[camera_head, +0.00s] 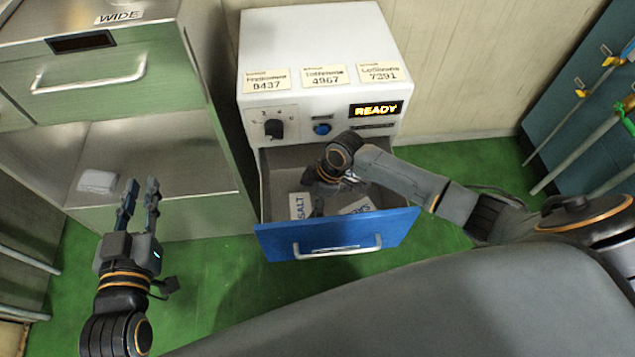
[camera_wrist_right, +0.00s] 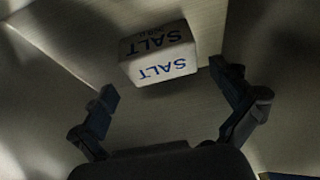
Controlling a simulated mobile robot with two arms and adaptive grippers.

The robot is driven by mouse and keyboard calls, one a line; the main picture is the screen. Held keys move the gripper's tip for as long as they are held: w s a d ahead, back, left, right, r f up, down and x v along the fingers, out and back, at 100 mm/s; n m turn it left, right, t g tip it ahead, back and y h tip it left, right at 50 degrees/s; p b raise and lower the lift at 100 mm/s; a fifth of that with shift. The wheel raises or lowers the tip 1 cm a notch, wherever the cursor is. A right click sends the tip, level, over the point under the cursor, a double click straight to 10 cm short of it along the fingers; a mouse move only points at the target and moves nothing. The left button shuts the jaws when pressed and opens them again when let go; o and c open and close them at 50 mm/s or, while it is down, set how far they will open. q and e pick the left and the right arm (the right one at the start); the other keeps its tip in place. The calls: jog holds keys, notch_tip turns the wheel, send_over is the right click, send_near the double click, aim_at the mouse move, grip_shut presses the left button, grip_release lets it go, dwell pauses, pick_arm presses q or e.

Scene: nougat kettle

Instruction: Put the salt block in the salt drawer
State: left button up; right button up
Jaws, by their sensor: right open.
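The blue-fronted drawer (camera_head: 320,236) is pulled out of the white machine. My right gripper (camera_head: 328,195) is down inside it, partly hidden by its own arm in the head view. A white piece with blue letters reading SALT (camera_head: 299,206) lies in the drawer left of this gripper. A second white piece with blue marks (camera_head: 357,205) shows to its right, its text unclear. In the right wrist view, a white salt block (camera_wrist_right: 160,55) lies beyond the open, empty fingers (camera_wrist_right: 170,95), apart from them. My left gripper (camera_head: 141,195) is open and empty, left of the drawer.
The white machine (camera_head: 310,45) has a dial, a blue button and a READY display. A green cabinet (camera_head: 90,80) stands at left, with a clear whitish object (camera_head: 97,181) on its lower shelf. Poles on a teal rack (camera_head: 590,100) stand at right. Green floor is free around the drawer.

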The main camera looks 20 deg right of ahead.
pick_arm(q)
jog(key=s+a+f+g+y+p, duration=0.2)
jog(key=s+f+g, duration=0.4)
jog(key=f, duration=0.4)
jog(key=shift+s+a+g, duration=0.2)
jog(key=shift+a+g, duration=0.3)
jog(key=shift+a, duration=0.1)
pick_arm(e)
jog(key=v, duration=0.7)
jog(key=shift+s+r, duration=0.1)
jog(key=shift+r, duration=0.05)
